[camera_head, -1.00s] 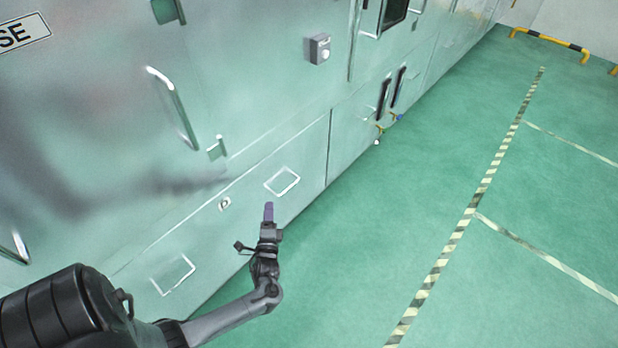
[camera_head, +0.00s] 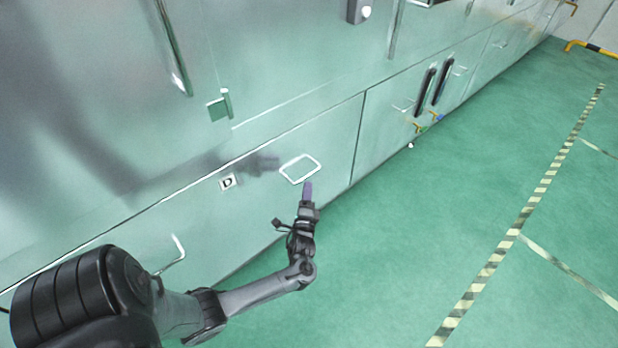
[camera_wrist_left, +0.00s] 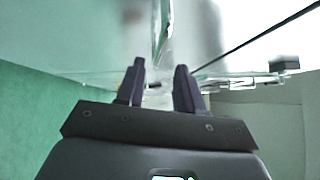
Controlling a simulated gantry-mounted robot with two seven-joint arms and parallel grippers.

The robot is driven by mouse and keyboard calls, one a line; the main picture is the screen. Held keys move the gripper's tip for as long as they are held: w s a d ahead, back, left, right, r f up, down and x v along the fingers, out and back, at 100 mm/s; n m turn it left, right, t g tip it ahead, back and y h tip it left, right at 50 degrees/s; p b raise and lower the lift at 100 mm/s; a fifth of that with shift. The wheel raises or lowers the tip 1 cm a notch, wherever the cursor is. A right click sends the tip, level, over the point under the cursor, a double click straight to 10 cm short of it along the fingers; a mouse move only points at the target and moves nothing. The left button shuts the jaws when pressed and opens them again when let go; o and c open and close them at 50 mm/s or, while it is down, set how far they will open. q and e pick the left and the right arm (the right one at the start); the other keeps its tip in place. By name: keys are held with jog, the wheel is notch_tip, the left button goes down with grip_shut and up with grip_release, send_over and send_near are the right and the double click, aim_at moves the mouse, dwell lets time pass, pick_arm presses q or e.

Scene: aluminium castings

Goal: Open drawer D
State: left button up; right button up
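Drawer D (camera_head: 255,215) is a wide pale green-grey metal front low on the cabinet wall, marked by a small white label "D" (camera_head: 228,182). It appears closed. It has a bright right handle (camera_head: 300,168) and a left handle (camera_head: 178,250), partly hidden by my arm. My left gripper (camera_head: 307,188) is just below the right handle in the head view; contact cannot be told. In the left wrist view its two dark fingers (camera_wrist_left: 160,85) are apart with nothing clearly between them, and a shiny bar (camera_wrist_left: 162,30) lies beyond. My right gripper is not in view.
Above the drawer is a panel with a long vertical handle (camera_head: 174,50) and a green latch (camera_head: 219,106). Farther right are dark vertical handles (camera_head: 426,90) on the cabinet. The green floor (camera_head: 420,220) is clear, with a striped line (camera_head: 515,232) along it.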

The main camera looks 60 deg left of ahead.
aim_at(309, 174)
pick_arm(q)
jog(key=b+x, duration=0.3)
jog(key=x, duration=0.4)
jog(key=shift+a, duration=0.2)
jog(key=shift+w, duration=0.1)
grip_shut()
jog(key=shift+r, duration=0.1)
